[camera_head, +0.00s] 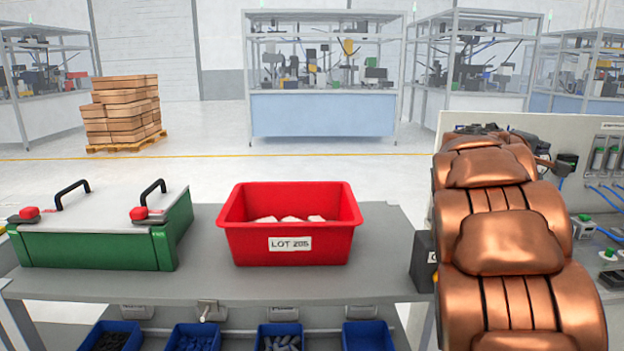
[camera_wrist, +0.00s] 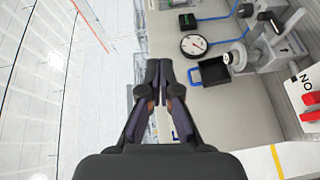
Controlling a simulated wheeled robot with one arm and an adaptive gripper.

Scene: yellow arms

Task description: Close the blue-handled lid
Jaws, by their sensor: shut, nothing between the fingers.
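In the wrist view a small black square part (camera_wrist: 213,71) sits on the grey panel, with a blue loop handle (camera_wrist: 193,77) on its left side. I take this as the blue-handled lid; how far open it stands is hard to tell at this size. My gripper (camera_wrist: 158,66) is shut and empty, its dark fingertips together left of the blue handle and apart from it in the picture. In the head view my copper arm covers much of the right side, and the blue-handled part cannot be made out there.
Near the lid are a round gauge (camera_wrist: 194,44), a grey valve-like fitting (camera_wrist: 238,55) and a red switch (camera_wrist: 309,105). In the head view a red bin (camera_head: 290,245) and a green box (camera_head: 95,250) stand on the grey table (camera_head: 205,270). Blue trays sit below.

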